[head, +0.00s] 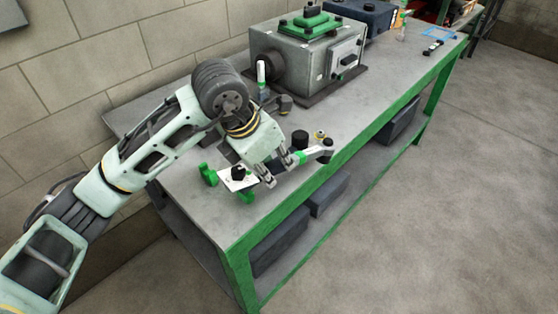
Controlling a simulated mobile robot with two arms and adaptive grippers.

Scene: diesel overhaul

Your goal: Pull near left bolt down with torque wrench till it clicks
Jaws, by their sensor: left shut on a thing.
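My left gripper (270,177) reaches in from the left, low over the near end of the workbench. It is shut on what looks like the torque wrench (309,156), a bar with a green and white band and a dark head at its right end. The fingers hide part of the wrench. Just left of the fingers is a small white plate (228,182) with green clamp-like parts and a black knob. I cannot make out the near left bolt or whether the wrench sits on it. My right gripper is out of view.
The grey bench (390,85) has a green frame. A grey engine housing (306,55) with a green top stands behind. Near the wrench are a black cylinder (300,139) and a small brass-coloured part (320,135). The bench's right side is mostly clear.

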